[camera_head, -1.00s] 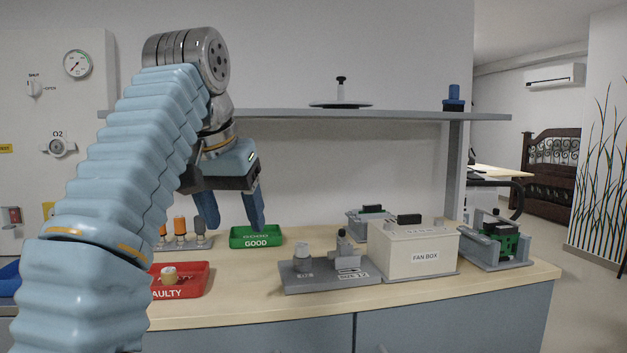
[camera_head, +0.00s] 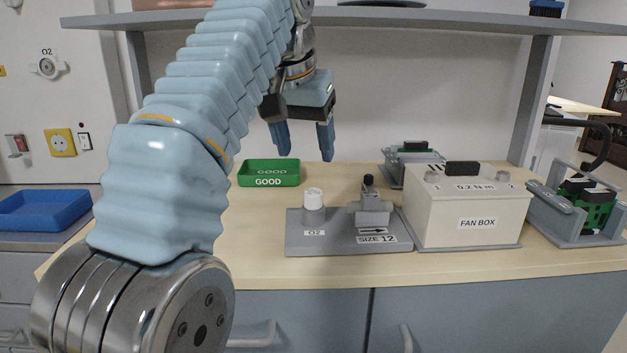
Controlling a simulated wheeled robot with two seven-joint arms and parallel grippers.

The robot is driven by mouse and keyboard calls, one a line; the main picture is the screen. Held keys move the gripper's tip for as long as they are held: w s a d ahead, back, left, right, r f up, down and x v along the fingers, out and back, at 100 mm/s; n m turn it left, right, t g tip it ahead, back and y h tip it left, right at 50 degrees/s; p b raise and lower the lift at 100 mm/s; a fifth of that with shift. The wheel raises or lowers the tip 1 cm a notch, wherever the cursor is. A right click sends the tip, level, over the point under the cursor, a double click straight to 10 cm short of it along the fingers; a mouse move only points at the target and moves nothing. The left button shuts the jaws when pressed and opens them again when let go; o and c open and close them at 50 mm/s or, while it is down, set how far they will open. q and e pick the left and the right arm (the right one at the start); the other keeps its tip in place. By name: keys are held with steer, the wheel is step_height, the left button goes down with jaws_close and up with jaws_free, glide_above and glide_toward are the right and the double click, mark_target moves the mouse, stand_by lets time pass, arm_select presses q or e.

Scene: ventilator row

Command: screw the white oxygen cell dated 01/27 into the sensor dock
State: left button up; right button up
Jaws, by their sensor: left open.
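The sensor dock (camera_head: 345,245) is a grey plate labelled O2 and SIZE 12 on the counter. A white cylinder, which looks like an oxygen cell (camera_head: 314,197), stands upright on its grey O2 post (camera_head: 314,216). No date can be read on it, and I cannot tell how tightly it sits. A grey clamp-like block with a black knob (camera_head: 372,205) stands on the plate's right side. My left gripper (camera_head: 305,150) is open and empty, pointing down above and behind the cell. My right gripper is not in view.
A green GOOD tray (camera_head: 268,182) stands behind left of the dock and shows no cell in it. A shelf (camera_head: 420,18) runs above; a blue tray (camera_head: 42,211) is far left. My left arm covers the left counter.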

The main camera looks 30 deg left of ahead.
mark_target(314, 190)
arm_select(q)
steer(key=x, duration=0.9)
steer(key=shift+f, duration=0.35)
steer(key=shift+c, duration=0.3)
jaws_close()
steer(key=shift+w+a+m+h, duration=0.1)
steer(key=shift+m+h, duration=0.45)
steer(key=shift+m, duration=0.8)
steer(key=shift+m+h, duration=0.55)
steer(key=shift+m, duration=0.8)
jaws_free()
steer(key=shift+a+r, duration=0.15)
steer(key=shift+r, duration=3.35)
